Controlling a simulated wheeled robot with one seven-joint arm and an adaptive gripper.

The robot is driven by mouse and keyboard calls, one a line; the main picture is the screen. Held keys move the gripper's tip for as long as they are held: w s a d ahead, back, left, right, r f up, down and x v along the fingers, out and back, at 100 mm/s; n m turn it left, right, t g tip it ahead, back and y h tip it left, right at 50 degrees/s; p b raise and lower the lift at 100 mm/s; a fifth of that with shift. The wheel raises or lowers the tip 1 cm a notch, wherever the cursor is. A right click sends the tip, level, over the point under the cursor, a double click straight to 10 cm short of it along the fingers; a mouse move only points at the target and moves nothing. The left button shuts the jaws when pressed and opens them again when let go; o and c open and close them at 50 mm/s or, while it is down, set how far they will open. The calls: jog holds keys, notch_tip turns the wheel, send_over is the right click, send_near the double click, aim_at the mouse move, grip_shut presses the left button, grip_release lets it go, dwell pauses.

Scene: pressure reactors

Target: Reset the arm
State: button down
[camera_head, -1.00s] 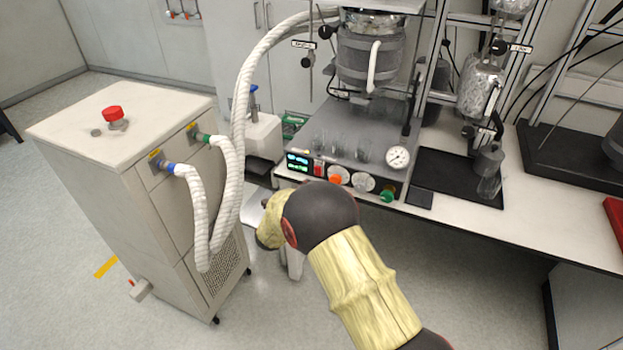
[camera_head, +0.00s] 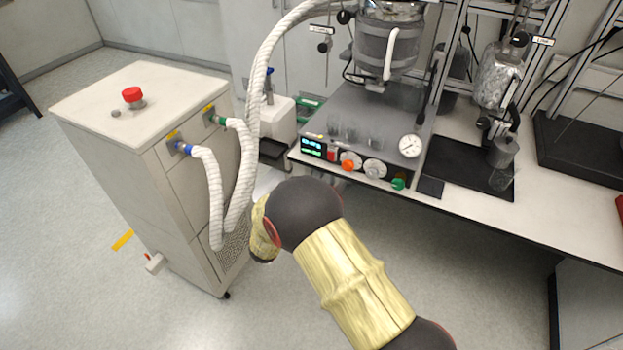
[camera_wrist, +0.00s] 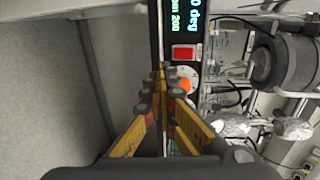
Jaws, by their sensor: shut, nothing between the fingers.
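My gripper (camera_wrist: 158,88) shows in the wrist view with its orange-yellow fingers brought together at the tips, shut and empty. It hangs in front of the reactor control panel (camera_wrist: 184,30), which has a lit display, a red switch and an orange knob. In the head view my arm, yellow-sleeved with a dark elbow, reaches up from the lower right and bends in front of the bench; the gripper itself is hidden there.
A white chiller cabinet (camera_head: 110,105) with a red knob (camera_head: 132,95) and white corrugated hoses (camera_head: 250,130) stands at left. The bench holds a jacketed reactor (camera_head: 385,45), several glass beakers (camera_head: 350,135), a pressure gauge (camera_head: 410,146) and a black tray (camera_head: 460,165). Open floor lies in front.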

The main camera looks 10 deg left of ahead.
jog(key=s+d+f+m+g+h, duration=0.35)
jog(key=s+d+f+m, duration=0.35)
jog(key=m, duration=0.5)
jog(key=s+d+r+m+g, duration=0.8)
jog(key=s+d+m, duration=0.35)
jog(key=m, duration=0.35)
jog(key=s+d+r+m+g+y, duration=0.3)
jog(key=s+r+m+y, duration=0.5)
jog(key=s+r+m, duration=0.75)
jog(key=s+d+r+m+t+y, duration=0.1)
jog(key=s+d+r+m+t, duration=0.4)
jog(key=r, duration=0.4)
jog(key=shift+s+d+r+m, duration=0.15)
jog(key=shift+s+d+m, duration=0.5)
jog(key=shift+m, duration=0.6)
